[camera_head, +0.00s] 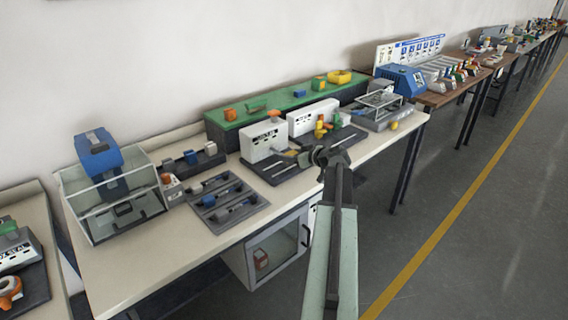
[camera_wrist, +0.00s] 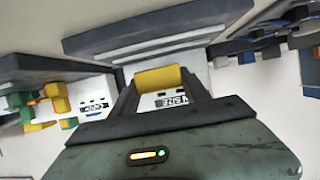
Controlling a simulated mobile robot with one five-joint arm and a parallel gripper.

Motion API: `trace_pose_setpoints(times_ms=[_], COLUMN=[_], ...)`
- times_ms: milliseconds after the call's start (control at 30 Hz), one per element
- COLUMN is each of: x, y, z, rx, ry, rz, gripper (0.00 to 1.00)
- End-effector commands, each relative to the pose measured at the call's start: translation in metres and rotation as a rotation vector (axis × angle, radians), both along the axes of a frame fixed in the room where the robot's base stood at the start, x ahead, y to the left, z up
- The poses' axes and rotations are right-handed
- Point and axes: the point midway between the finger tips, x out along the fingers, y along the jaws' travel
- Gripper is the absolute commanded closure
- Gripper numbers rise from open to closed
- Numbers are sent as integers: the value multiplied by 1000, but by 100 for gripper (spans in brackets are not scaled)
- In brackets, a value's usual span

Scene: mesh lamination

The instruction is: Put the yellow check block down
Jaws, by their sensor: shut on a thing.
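The yellow check block (camera_wrist: 160,78) is between the two dark fingers of my gripper (camera_wrist: 160,92) in the wrist view. My gripper is shut on it. In the head view my gripper (camera_head: 312,157) is over the front part of the pale bench (camera_head: 148,262), near a dark mat. I cannot make out the held block in the head view, and I cannot tell its height above the bench.
A white box (camera_head: 264,141) and a second white box (camera_head: 313,118) stand behind my gripper, with small yellow and green pieces beside them. A dark tray of tools (camera_head: 228,218) lies to the left. A green-topped shelf (camera_head: 290,100) runs along the back. Clear bench top is at front left.

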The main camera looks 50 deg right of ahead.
Motion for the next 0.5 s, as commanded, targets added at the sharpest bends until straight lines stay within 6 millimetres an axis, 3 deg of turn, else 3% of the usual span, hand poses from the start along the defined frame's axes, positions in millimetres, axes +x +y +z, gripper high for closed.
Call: trace_pose_setpoints(times_ms=[133, 267, 300, 367, 500], x=[6, 30, 27, 26, 26], y=[1, 5, 5, 5, 5], z=[-1, -4, -21, -34, -36], rx=[0, -1, -1, -1, -1], ry=[0, 0, 0, 0, 0], rz=[0, 4, 0, -1, 0], gripper=[88, 88, 88, 88, 88])
